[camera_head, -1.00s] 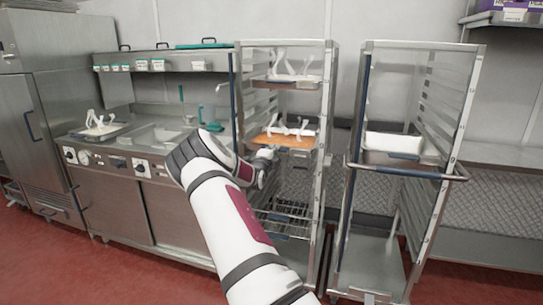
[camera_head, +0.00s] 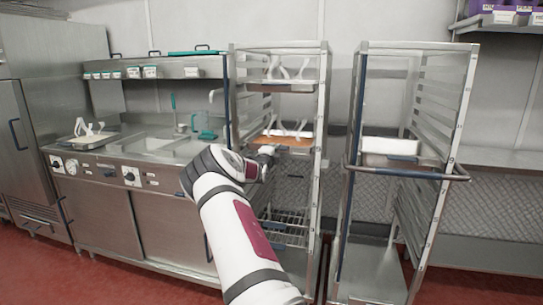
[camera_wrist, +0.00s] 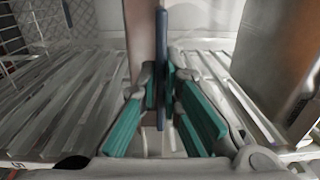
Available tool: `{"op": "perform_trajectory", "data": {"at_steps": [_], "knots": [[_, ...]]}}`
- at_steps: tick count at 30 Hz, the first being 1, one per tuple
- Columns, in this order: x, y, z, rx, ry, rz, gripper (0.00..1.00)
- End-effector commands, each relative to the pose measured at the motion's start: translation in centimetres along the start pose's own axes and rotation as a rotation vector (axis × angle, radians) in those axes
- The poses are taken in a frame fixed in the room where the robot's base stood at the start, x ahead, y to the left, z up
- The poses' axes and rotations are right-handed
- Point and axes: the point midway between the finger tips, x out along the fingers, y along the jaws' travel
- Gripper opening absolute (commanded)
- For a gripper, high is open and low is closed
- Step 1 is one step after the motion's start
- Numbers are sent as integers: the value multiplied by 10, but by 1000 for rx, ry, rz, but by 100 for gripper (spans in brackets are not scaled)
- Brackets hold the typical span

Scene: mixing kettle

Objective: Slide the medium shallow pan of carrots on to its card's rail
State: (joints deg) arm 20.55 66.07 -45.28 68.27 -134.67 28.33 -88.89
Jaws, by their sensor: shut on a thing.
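The shallow pan of carrots (camera_head: 298,142) shows orange-brown at mid height in the left rack (camera_head: 322,105). White steam-like wisps rise above it. My gripper (camera_head: 268,150) is at the pan's front, partly hidden by my own wrist.
Another pan (camera_head: 285,86) sits higher in the left rack, and wire shelves (camera_head: 285,222) lie lower. A second rack (camera_head: 435,120) on the right holds a white-filled pan (camera_head: 392,147). A steel counter (camera_head: 160,143) with a pan (camera_head: 85,140) stands left.

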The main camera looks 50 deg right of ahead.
Motion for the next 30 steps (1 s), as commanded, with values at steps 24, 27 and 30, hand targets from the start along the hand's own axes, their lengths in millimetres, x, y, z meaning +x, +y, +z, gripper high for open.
{"op": "perform_trajectory", "data": {"at_steps": [24,27,30], "knots": [[11,-4,0,1,-1,-12,0],[12,-4,0,1,-1,-13,0],[13,-3,0,1,-2,-13,0]]}}
